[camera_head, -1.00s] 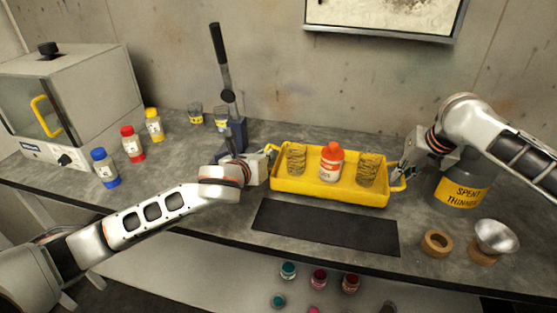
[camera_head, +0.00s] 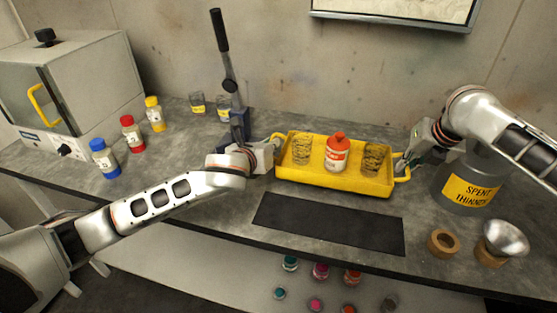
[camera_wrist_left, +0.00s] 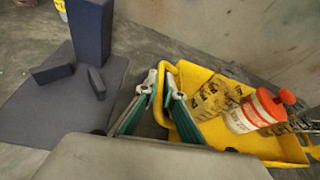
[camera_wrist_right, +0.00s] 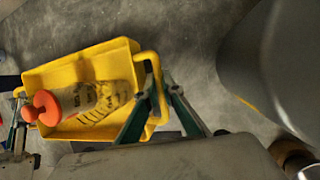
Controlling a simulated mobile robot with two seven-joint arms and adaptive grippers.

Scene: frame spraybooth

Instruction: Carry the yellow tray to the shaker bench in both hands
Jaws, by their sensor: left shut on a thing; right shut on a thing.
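The yellow tray (camera_head: 330,181) is level behind the dark mat, held between my two grippers. It carries an orange-capped bottle (camera_head: 337,153) between two patterned cups (camera_head: 301,149) (camera_head: 373,158), all upright. My left gripper (camera_head: 275,147) is shut on the tray's left handle, which shows between the fingers in the left wrist view (camera_wrist_left: 165,92). My right gripper (camera_head: 403,170) is shut on the right handle, also seen in the right wrist view (camera_wrist_right: 158,92). Any gap under the tray is hard to judge.
A lever press (camera_head: 226,70) stands close behind my left gripper. A spent-thinner can (camera_head: 468,190) is beside my right gripper. The black mat (camera_head: 330,225) in front is bare. Tape (camera_head: 443,243) and a metal bowl (camera_head: 506,239) lie right. A boxy machine (camera_head: 90,80) and capped bottles (camera_head: 132,134) stand left.

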